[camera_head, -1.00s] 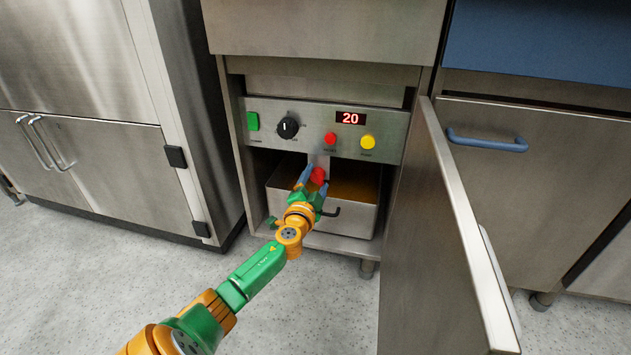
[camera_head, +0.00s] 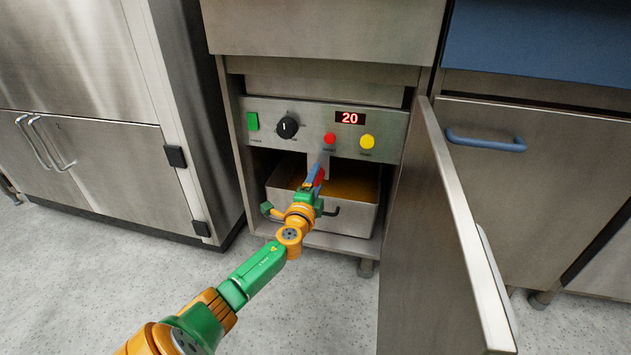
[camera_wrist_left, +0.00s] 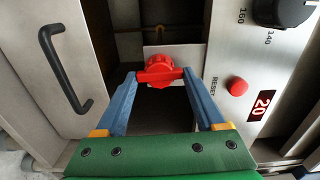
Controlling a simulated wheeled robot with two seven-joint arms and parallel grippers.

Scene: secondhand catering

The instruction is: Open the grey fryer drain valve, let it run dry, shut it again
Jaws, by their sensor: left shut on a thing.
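The grey steel fryer (camera_head: 262,105) stands in the middle with its lower cabinet open. Its drain valve has a red handle (camera_head: 319,177) below the control panel; it shows more fully in the left wrist view (camera_wrist_left: 160,70). My left gripper (camera_head: 316,172) is shut on this handle, with a blue finger at each side. A steel pan (camera_head: 345,213) with a dark handle stands under the valve, and brownish-orange liquid (camera_head: 357,190) shows in it. My gripper and wrist hide the valve outlet, so I cannot tell whether oil is running. My right gripper is not in view.
The panel carries a green switch (camera_head: 253,121), a black dial (camera_head: 287,127), a red reset button (camera_head: 330,138), a yellow button (camera_head: 367,142) and a display reading 20 (camera_head: 350,118). The open cabinet door (camera_head: 440,240) stands close on the right. Speckled floor is clear in front.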

